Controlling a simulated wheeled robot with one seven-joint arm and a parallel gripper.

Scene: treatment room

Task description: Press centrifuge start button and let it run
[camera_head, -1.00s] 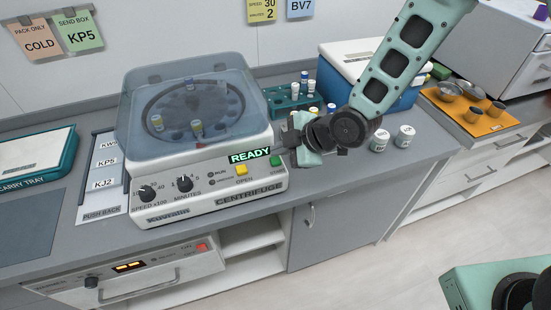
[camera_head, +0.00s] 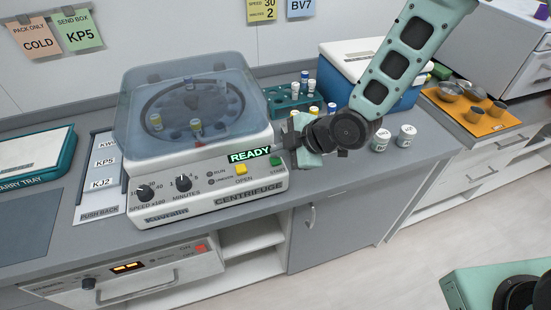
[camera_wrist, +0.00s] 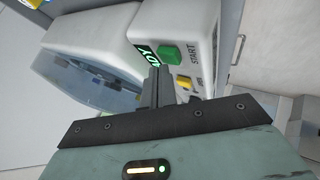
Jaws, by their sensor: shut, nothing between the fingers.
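The white centrifuge (camera_head: 195,210) stands on the grey counter with its clear lid down over a rotor holding a few tubes. Its display (camera_head: 250,156) reads READY. The green start button (camera_head: 277,161) is at the right of its front panel, beside the yellow open button (camera_head: 241,170). My gripper (camera_head: 291,142) is shut and empty, just right of the display and above the green button. In the wrist view, my shut fingertips (camera_wrist: 158,72) show just short of the green start button (camera_wrist: 170,54), overlapping the display's edge; I cannot tell whether they touch anything.
A teal tube rack (camera_head: 290,101) stands behind my gripper, and two white jars (camera_head: 381,139) stand to its right. A blue cooler box (camera_head: 408,96) is at the back right. A carry tray (camera_head: 35,155) and a label board (camera_head: 103,178) are at the left.

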